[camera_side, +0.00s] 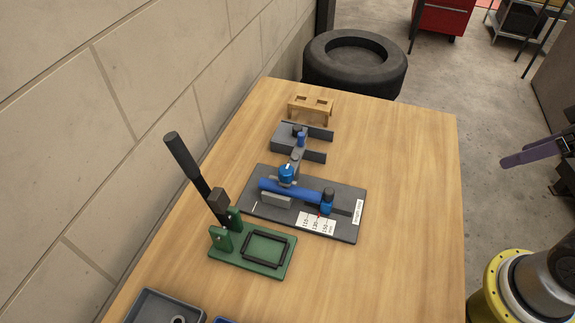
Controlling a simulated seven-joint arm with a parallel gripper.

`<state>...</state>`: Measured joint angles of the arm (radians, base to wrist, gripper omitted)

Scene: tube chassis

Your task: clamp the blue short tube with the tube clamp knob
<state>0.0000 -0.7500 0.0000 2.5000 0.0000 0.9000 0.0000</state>
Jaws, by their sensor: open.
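The blue short tube (300,192) lies along the dark grey fixture plate (345,228) in the middle of the table, next to a light grey block. The tube clamp knob (286,173), round and blue with a pale mark on top, stands over the tube's left part and hides some of it. I cannot tell whether the clamp touches the tube. The tube's right end is near a blue stop with a dark top (327,201), beside a white printed scale (315,223).
A green fixture (222,258) with a tall raised black lever (185,160) stands in front left. Behind the plate are a grey forked fixture (284,138) and a wooden stand (310,107). Trays (150,310) sit at the front edge. The table's right side is clear.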

